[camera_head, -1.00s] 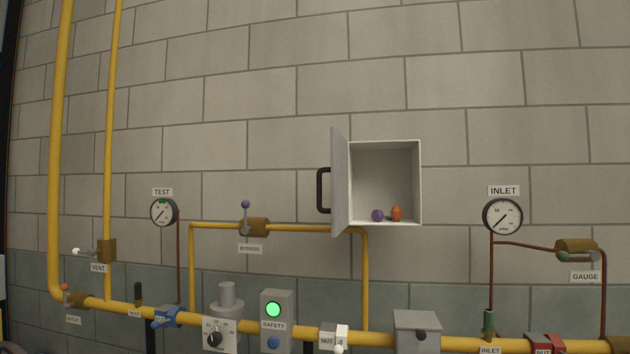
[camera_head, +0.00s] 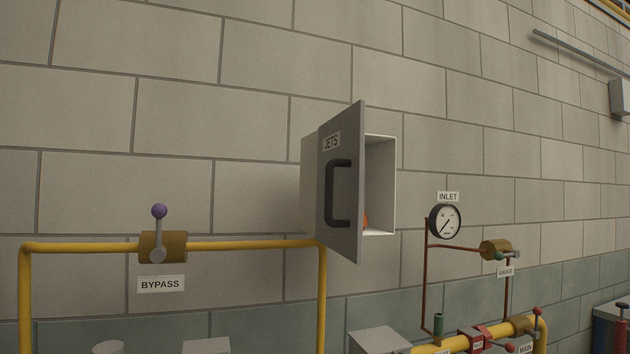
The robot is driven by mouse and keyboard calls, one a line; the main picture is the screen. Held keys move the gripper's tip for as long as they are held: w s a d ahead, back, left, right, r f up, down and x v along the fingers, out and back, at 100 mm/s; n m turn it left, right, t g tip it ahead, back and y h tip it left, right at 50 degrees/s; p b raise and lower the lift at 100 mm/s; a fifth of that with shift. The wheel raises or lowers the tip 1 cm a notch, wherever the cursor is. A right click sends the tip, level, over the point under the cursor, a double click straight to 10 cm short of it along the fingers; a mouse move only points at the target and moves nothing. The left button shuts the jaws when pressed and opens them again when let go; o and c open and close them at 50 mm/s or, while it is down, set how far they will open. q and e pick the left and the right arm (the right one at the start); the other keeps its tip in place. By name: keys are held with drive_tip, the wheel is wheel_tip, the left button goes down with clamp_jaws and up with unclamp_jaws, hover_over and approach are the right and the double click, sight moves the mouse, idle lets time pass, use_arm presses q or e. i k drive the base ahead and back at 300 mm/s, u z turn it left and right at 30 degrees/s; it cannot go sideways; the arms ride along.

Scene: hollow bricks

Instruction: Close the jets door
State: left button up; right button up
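The grey jets door (camera_head: 342,215) stands open, hinged on the left side of a white wall cabinet (camera_head: 380,185). The door carries a "JETS" label (camera_head: 331,142) and a black handle (camera_head: 331,193) on its outer face. It swings out towards me and covers the left part of the cabinet's opening. A sliver of an orange object (camera_head: 365,222) shows inside the cabinet, mostly hidden behind the door. Neither of my grippers is in view.
Below left is a yellow pipe (camera_head: 230,245) with a brass bypass valve (camera_head: 163,247) and its purple-knobbed lever. To the right are the inlet gauge (camera_head: 445,221) and the gauge valve (camera_head: 495,250). A grey box (camera_head: 380,340) stands below the cabinet. The wall above is clear.

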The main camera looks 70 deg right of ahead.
sight(340, 203)
drive_tip(key=z, duration=1.95)
